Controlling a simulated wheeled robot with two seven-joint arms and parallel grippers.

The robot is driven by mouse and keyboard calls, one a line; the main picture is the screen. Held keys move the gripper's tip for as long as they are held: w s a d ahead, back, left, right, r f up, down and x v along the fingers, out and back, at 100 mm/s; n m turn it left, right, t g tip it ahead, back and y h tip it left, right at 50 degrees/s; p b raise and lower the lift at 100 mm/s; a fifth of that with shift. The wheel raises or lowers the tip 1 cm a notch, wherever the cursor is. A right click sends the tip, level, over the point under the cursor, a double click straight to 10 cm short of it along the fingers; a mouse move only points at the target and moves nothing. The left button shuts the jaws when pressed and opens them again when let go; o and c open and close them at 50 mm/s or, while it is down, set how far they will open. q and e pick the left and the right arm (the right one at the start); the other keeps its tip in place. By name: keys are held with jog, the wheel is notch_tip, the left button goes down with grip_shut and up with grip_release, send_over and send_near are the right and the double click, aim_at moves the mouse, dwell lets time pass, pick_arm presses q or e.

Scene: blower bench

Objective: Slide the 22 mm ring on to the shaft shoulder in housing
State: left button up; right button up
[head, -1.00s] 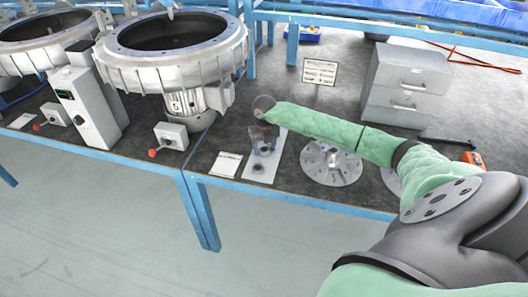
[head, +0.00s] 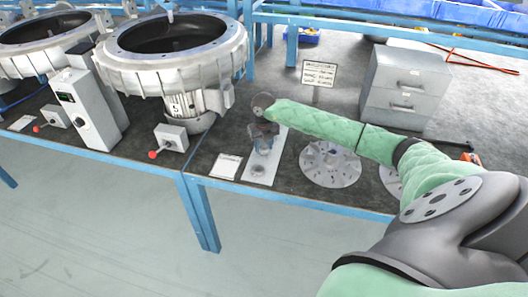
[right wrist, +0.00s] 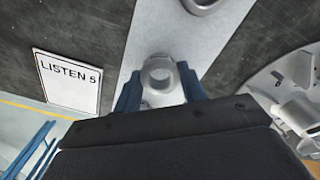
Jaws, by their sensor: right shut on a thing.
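My right gripper (head: 264,147) is over the pale plate (head: 253,182) on the bench, fingers pointing down. In the right wrist view its blue fingers (right wrist: 159,96) are shut on a small grey ring (right wrist: 158,74), held above the pale plate. A low round grey post (head: 258,170) stands on the front part of the plate. Another round grey part (right wrist: 201,3) on the plate is cut off at the top of the wrist view; I cannot tell whether it is the housing with the shaft. My gripper and arm hide the back of the plate. My left gripper is not in view.
A white card (head: 226,166) lies left of the plate. A round metal disc with holes (head: 330,166) lies to its right. A grey drawer cabinet (head: 405,85) and a sign (head: 318,73) stand behind. A large blower housing (head: 170,45) is at left.

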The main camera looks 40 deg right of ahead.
jog(key=shift+r+p, duration=0.5)
jog(key=shift+r, duration=1.1)
